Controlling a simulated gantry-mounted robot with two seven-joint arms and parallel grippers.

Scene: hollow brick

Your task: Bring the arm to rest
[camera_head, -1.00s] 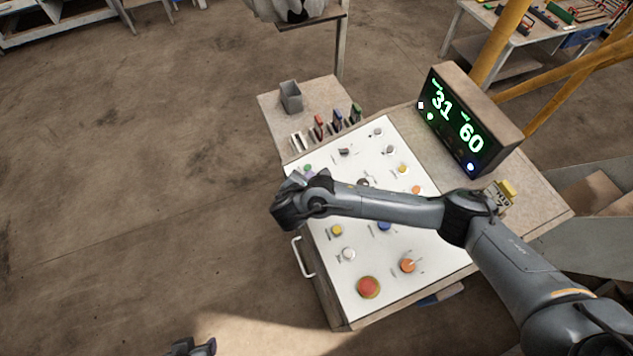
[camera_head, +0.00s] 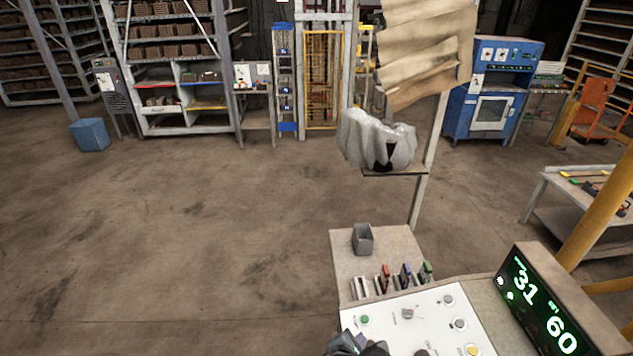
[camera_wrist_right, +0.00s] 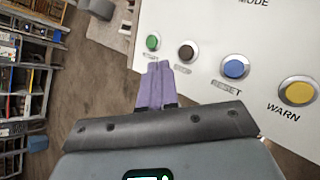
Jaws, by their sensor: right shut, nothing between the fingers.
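My right gripper (camera_head: 356,346) shows only in part at the bottom edge of the head view, by the left side of the white control panel (camera_head: 430,318). In the right wrist view its two purple fingers (camera_wrist_right: 159,78) are together with nothing between them. They point toward the panel's edge, just below the green button (camera_wrist_right: 152,42) and the black button (camera_wrist_right: 187,52). I cannot tell whether they touch the panel. The blue button (camera_wrist_right: 235,68) and yellow button (camera_wrist_right: 298,92) lie to the right. Most of my right arm is out of the head view. My left gripper is not in view.
A lit display (camera_head: 543,310) reading 31 and 60 stands on the console's right. A post with a wrapped bundle (camera_head: 376,140) rises beyond. The floor at left is clear.

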